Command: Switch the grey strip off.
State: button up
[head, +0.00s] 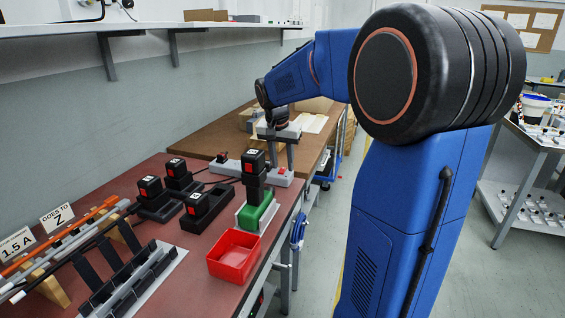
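My gripper (281,158) points down over the far part of the bench, its two fingers spread apart with nothing visible between them. A light grey strip (284,179) with a red part on top lies just under the fingertips, near the bench's front edge; the fingers look above it, but I cannot tell if they touch. The pictures do not show clearly whether either switch is on or off.
A black tool (254,175) stands upright in a green holder (257,214), close in front of the strips. Several black battery packs in docks (158,203) stand to the left. A red bin (233,256) is nearer. A shelf (130,29) runs above along the wall.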

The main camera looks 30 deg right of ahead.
jog(key=shift+r, duration=0.15)
jog(key=v, duration=1.7)
jog(key=shift+s, duration=0.1)
